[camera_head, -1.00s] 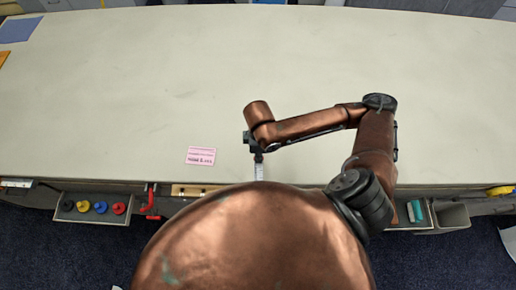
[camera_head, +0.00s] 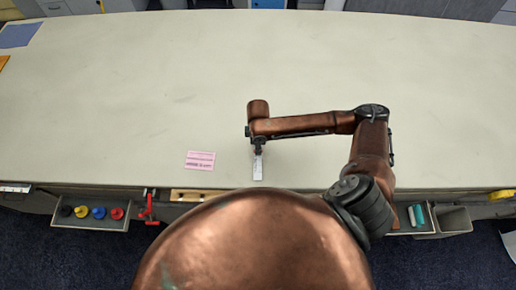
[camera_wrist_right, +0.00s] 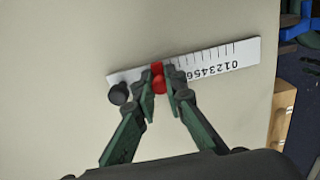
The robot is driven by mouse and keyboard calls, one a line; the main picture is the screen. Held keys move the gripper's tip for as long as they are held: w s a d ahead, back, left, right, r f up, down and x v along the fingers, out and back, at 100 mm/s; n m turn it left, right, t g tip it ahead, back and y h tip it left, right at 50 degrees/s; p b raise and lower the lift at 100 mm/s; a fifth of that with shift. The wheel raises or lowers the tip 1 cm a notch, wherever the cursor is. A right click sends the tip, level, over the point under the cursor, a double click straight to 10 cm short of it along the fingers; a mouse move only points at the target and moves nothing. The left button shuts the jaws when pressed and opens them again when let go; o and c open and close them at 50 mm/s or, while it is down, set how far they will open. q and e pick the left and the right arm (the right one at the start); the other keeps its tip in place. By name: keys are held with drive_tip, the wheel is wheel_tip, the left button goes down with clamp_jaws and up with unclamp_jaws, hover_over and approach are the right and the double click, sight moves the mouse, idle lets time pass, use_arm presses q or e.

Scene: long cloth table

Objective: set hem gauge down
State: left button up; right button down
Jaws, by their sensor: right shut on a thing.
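The hem gauge (camera_head: 257,170) is a white ruler with black numbers, a red slider and a black knob at one end. In the right wrist view, my right gripper (camera_wrist_right: 160,82) is shut on the red slider of the gauge (camera_wrist_right: 215,62), the knob to its left. In the head view, my right gripper (camera_head: 258,150) is over the table near its front edge, the gauge pointing toward me. The gauge is low over or on the cloth table (camera_head: 150,100); I cannot tell whether it touches. My left gripper is not in view.
A pink card (camera_head: 200,160) lies left of the gauge. A drawer with coloured knobs (camera_head: 98,213) and a red clamp (camera_head: 149,210) are at the front edge. A teal item (camera_head: 419,216) is in a right-hand tray. The table's middle and back are clear.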

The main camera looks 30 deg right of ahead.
drive_tip(key=shift+f, duration=0.15)
drive_tip(key=c, duration=2)
unclamp_jaws()
drive_tip(key=shift+o, duration=0.2)
wheel_tip(320, 180, up, 12)
drive_tip(key=shift+a, duration=0.1)
